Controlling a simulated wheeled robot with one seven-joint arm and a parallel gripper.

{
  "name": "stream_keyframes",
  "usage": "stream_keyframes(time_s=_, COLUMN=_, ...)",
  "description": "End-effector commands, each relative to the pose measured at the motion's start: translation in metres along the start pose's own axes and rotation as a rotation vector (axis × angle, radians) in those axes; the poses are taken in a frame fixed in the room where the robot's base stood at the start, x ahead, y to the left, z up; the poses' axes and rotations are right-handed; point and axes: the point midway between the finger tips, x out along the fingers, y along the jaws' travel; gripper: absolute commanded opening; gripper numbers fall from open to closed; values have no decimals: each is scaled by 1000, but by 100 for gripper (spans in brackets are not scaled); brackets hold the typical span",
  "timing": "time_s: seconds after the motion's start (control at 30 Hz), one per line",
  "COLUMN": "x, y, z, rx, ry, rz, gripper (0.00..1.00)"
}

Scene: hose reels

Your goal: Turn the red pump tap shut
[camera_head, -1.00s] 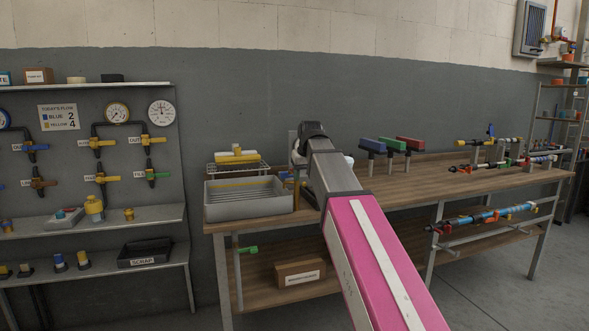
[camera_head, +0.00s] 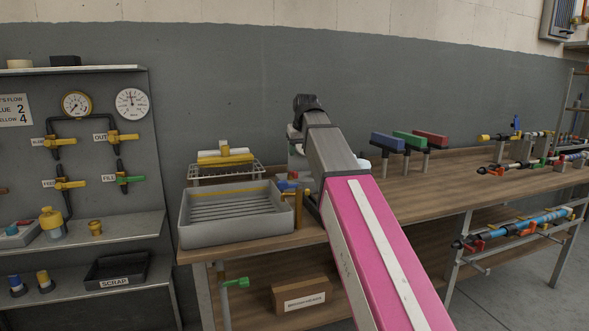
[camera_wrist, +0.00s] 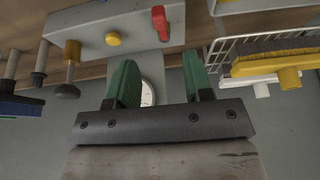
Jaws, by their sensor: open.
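In the wrist view, a red tap lever (camera_wrist: 160,22) stands out from a grey box-shaped housing (camera_wrist: 90,32), beside a yellow knob (camera_wrist: 113,39) and a brass-coloured fitting (camera_wrist: 72,52). I take this lever to be the pump tap; no label shows. My gripper (camera_wrist: 158,72) has two green fingers, apart with nothing gripped. The red lever lies just beyond the gap between the fingertips, not touching them. A round white dial (camera_wrist: 148,93) is partly seen between the fingers. In the head view my pink arm hides the red tap and the fingers.
A grey tray (camera_head: 230,234) and a wire rack with a yellow-topped item (camera_head: 225,157) stand left of my arm on the wooden bench (camera_head: 420,192). Blue (camera_head: 387,140), green (camera_head: 409,139) and red (camera_head: 431,137) blocks on posts stand to the right. A valve panel (camera_head: 95,170) is far left.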

Motion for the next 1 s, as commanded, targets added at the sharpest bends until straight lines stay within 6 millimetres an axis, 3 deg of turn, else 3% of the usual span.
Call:
stream_keyframes(time_s=0.23, x=15, y=0, z=0, rx=0, ry=-2, rz=0, gripper=47)
stream_keyframes(time_s=0.73, x=90, y=0, z=0, rx=0, ry=-2, rz=0, gripper=47)
stream_keyframes(time_s=1.0, x=107, y=0, z=0, rx=0, ry=0, rz=0, gripper=47)
